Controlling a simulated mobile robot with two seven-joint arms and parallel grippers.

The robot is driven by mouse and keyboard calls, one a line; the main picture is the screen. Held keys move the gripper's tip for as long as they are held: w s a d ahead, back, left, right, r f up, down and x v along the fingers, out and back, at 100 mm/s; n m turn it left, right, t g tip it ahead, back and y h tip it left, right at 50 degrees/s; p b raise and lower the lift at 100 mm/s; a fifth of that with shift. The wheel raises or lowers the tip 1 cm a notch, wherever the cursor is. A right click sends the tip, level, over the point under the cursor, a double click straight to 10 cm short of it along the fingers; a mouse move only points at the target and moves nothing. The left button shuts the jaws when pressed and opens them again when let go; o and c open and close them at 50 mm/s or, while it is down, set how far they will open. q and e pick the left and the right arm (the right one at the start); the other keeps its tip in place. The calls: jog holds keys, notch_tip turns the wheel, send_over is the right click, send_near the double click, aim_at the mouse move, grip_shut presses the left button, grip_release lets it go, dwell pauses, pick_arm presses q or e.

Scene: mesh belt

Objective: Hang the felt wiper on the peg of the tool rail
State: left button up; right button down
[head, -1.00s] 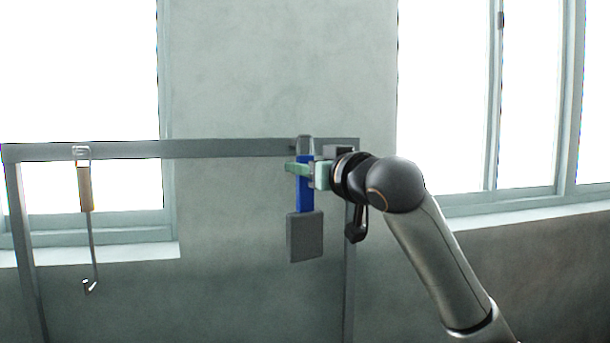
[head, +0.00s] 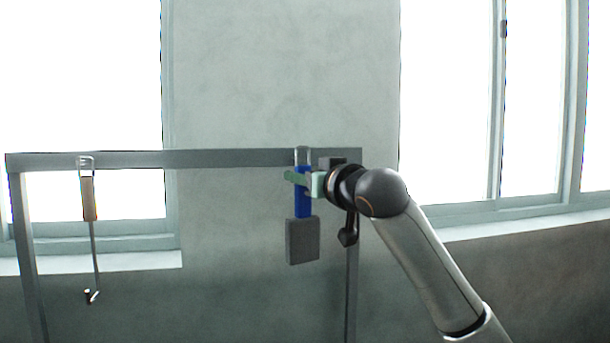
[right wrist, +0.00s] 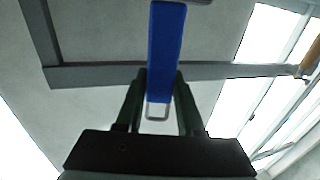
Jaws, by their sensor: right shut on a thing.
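The felt wiper has a blue handle (head: 303,205), a grey felt pad (head: 302,241) at its lower end and a metal loop (head: 302,154) on top. It hangs upright in front of the tool rail (head: 225,158), near the rail's right end. My right gripper (head: 298,178) is shut on the upper part of the blue handle. In the right wrist view the fingers (right wrist: 158,88) flank the handle and the loop (right wrist: 157,111) shows between them. In the head view the loop overlaps the rail. I cannot make out the peg or whether the loop is around it. My left gripper is not in view.
A brown-handled tool (head: 89,198) with a long thin hook hangs at the rail's left end. A dark block (head: 332,162) sits by the rail's right end, close to my wrist. Rail posts stand at both sides. The stretch of rail between is clear.

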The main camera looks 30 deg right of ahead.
jog(key=shift+w+d+f+p, duration=0.2)
jog(key=shift+w, duration=0.7)
jog(key=shift+w+d+f+p, duration=0.2)
jog(key=shift+w+d+p, duration=0.05)
jog(key=shift+w, duration=0.6)
jog(key=shift+w+d+f+p, duration=0.2)
jog(key=shift+w, duration=0.7)
jog(key=shift+c, duration=2.2)
grip_release()
jog(key=s+b, duration=0.4)
jog(key=s, duration=0.8)
jog(key=shift+s, duration=0.3)
